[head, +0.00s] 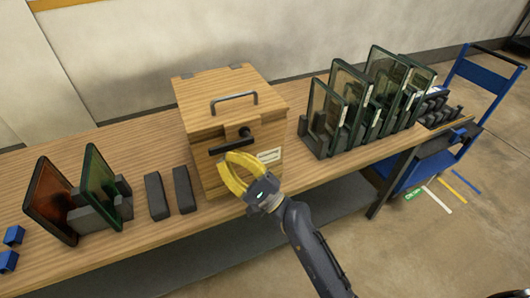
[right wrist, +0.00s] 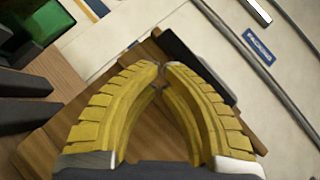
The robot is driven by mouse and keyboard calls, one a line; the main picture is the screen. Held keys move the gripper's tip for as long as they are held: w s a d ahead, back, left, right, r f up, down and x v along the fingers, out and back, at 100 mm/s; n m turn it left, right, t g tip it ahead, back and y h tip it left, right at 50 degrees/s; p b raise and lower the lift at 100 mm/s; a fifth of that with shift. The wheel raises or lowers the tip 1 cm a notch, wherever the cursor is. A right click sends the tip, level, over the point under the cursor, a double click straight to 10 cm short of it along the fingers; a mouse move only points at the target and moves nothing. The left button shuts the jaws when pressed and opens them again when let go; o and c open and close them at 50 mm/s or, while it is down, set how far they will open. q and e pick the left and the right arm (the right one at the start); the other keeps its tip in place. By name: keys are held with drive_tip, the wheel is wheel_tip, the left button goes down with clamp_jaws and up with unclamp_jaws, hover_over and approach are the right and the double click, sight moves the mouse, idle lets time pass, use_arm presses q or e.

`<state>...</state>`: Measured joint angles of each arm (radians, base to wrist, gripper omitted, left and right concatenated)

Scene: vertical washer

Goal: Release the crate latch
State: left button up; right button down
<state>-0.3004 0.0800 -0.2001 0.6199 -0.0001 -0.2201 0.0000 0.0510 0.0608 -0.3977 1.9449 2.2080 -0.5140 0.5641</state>
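The crate (head: 204,126) is a light wooden box on the workbench, its lid down. The latch (head: 232,146) is a dark bar on the crate's front, turned roughly level, with a dark knob at its right end. In the right wrist view the dark bar (right wrist: 196,66) runs diagonally just beyond and right of my fingertips. My right gripper (head: 222,160) has yellow fingers and is just below the latch in the head view. Its tips almost meet in the right wrist view (right wrist: 161,67), with nothing seen between them. Whether it touches the latch is unclear. My left gripper is out of view.
A dark handle (head: 234,98) stands on the crate's lid. Framed glass panels (head: 102,180) stand in holders at left, and several more (head: 347,88) stand at right. Two dark blocks (head: 155,195) lie left of the crate. A blue cart (head: 478,95) stands beyond the bench's right end.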

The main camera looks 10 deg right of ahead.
drive_tip(key=shift+a+r, duration=0.1)
drive_tip(key=shift+r, duration=0.05)
idle(0.4)
drive_tip(key=s+d+f, duration=0.2)
drive_tip(key=s+f, duration=0.4)
drive_tip(key=f, duration=0.5)
drive_tip(key=shift+s, duration=0.4)
drive_tip(key=shift+f, duration=0.1)
